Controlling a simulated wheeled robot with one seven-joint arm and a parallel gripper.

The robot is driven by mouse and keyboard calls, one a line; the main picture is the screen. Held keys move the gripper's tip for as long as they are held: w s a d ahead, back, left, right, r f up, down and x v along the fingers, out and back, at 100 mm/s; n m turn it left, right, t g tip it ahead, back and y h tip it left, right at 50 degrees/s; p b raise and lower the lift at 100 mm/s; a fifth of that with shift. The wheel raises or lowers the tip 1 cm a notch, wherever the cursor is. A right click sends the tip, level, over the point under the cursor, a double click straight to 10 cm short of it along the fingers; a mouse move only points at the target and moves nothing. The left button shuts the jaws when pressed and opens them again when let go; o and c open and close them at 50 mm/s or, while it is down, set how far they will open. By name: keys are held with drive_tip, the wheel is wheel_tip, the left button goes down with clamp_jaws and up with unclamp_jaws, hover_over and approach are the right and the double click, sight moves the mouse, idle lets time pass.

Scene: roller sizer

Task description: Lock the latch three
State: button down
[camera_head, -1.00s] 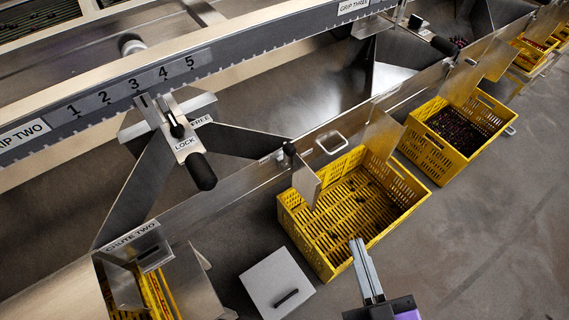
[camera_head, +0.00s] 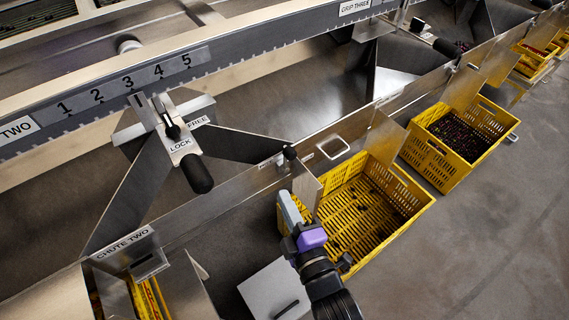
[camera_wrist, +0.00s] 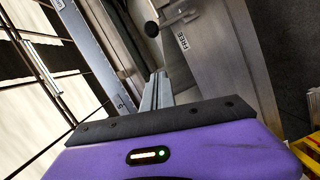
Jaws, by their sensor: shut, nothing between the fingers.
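A latch (camera_head: 172,130) with a long black handle (camera_head: 197,174) sits on the rail under the numbers 1 to 5. Its plate reads LOCK and FREE, and no number three shows on it. A FREE label (camera_wrist: 183,41) and a dark round knob (camera_wrist: 152,29) show in the wrist view. Another black-handled latch (camera_head: 446,46) is at the upper right, beyond the GRIP THREE label (camera_head: 354,7); its setting is too small to read. My gripper (camera_head: 290,204) is shut and empty, right of and below the nearer latch, over the near crate's left side. Its fingers also show in the wrist view (camera_wrist: 157,90).
Metal chute walls (camera_head: 225,200) stand between my gripper and the nearer latch. A yellow crate (camera_head: 408,222) stands beside my arm, and another yellow crate (camera_head: 490,150) holds dark fruit. Open floor (camera_head: 490,250) lies at the right.

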idle(0.3)
drive_tip(key=w+f+b, duration=0.1)
drive_tip(key=w+b, duration=0.3)
drive_tip(key=w, duration=0.7)
drive_tip(key=shift+w+a+f, duration=0.2)
drive_tip(key=shift+a+f, duration=0.1)
drive_tip(key=shift+a, duration=0.05)
idle(0.4)
